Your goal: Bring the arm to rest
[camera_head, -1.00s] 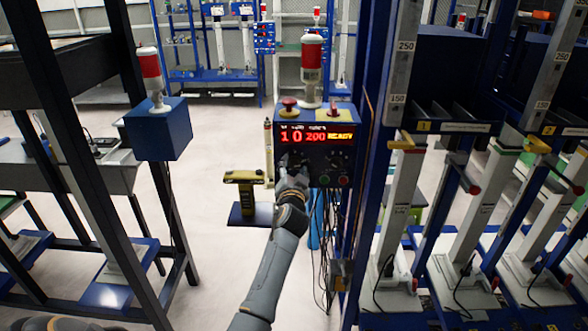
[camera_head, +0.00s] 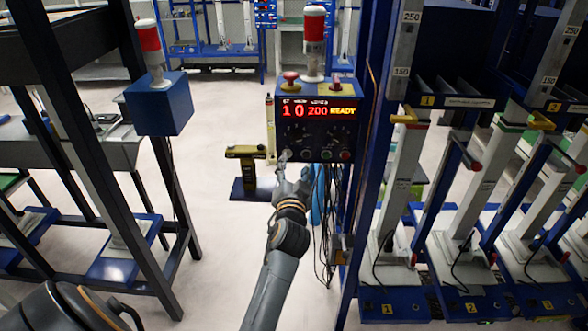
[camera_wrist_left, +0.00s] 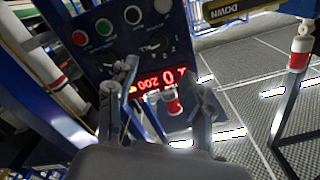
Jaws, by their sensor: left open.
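My left arm (camera_head: 270,285) reaches in from the bottom centre of the head view. Its gripper (camera_head: 296,168) is open and empty, just below and in front of the control box (camera_head: 318,135). The box's red and yellow display reads 10, 200 and READY. In the left wrist view the two fingers of the left gripper (camera_wrist_left: 163,80) stand apart, with the knobs and display of the box (camera_wrist_left: 125,50) upside down beyond them. I cannot tell whether a finger touches the box. My right gripper is not in view.
A blue rack post (camera_head: 365,190) stands right of the box, with dark cables (camera_head: 325,240) hanging below it. A yellow-topped stand (camera_head: 247,172) is left of the gripper. A dark rack with a blue lamp box (camera_head: 158,103) fills the left. Open floor (camera_head: 215,250) lies between.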

